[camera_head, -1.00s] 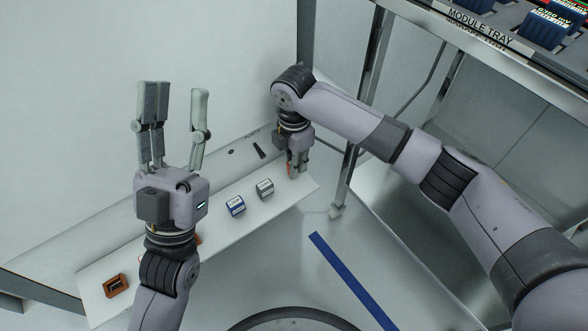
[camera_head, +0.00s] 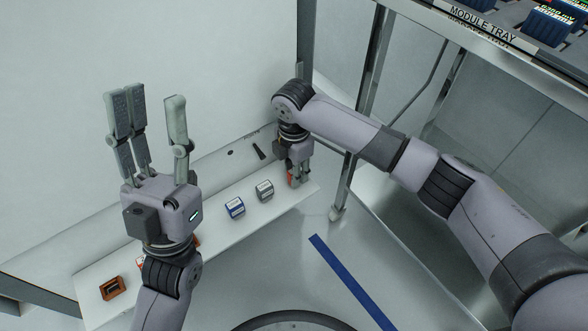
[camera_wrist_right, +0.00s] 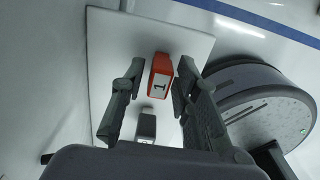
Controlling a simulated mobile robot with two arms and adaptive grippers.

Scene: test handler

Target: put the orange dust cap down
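The orange dust cap (camera_wrist_right: 161,75), labelled "1", sits between the two fingers of my right gripper (camera_wrist_right: 160,70) near the end of the white shelf. Slim gaps show between the cap and the fingers in the right wrist view. In the head view my right gripper (camera_head: 296,182) points down at the shelf's right end; only a small orange bit of the cap (camera_head: 291,179) shows there. My left gripper (camera_head: 147,98) is open and empty, pointing up above the shelf's left part.
On the white shelf (camera_head: 210,232) stand a grey block (camera_head: 264,190), a blue block (camera_head: 234,208) and a brown-orange block (camera_head: 112,287). Another reddish piece is mostly hidden by my left wrist. A metal post stands right of the shelf; a module tray is at top right.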

